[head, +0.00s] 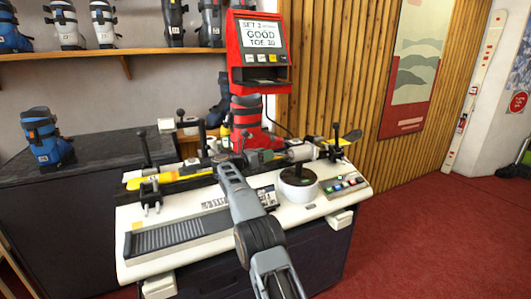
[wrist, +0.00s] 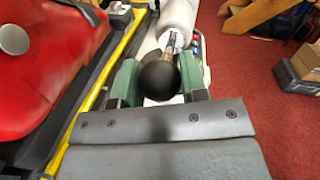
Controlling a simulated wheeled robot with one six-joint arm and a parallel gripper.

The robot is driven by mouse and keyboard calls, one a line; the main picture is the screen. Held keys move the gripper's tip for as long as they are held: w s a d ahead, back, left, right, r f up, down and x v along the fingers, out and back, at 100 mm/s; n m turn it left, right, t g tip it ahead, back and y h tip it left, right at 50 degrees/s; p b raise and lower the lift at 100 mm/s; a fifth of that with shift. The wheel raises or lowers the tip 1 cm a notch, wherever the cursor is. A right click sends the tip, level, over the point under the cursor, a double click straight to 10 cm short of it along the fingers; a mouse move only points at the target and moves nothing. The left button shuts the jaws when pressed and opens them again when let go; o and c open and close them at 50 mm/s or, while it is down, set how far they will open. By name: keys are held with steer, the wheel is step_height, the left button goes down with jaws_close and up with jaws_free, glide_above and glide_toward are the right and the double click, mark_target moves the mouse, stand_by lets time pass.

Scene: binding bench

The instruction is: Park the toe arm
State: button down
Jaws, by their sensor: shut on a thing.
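In the wrist view my gripper (wrist: 158,82) has its green fingertips on both sides of a black ball knob (wrist: 160,80). It is shut on this knob. The knob sits on a short metal rod at the end of a white cylinder (wrist: 179,18), which I take for the toe arm. In the head view my gripper (head: 279,156) reaches in from the left at the white cylinder (head: 302,152), above the binding bench. The knob is hidden or too small to make out there. A red boot (head: 246,112) stands just behind; its red shell (wrist: 45,50) fills the wrist view's left.
A blue boot (head: 45,137) stands on the dark counter at left. Red floor is open at right.

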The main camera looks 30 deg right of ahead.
steer(key=shift+w+a, duration=0.1)
steer(key=c, duration=1.1)
jaws_free()
steer(key=shift+o, duration=1.4)
steer(key=shift+w+a, duration=0.1)
steer(key=shift+o, duration=0.7)
steer(key=s+a, duration=0.2)
steer(key=a, duration=1.1)
steer(key=shift+s+a+b, duration=0.2)
steer(key=shift+s+b, duration=0.15)
steer(key=shift+b, duration=0.1)
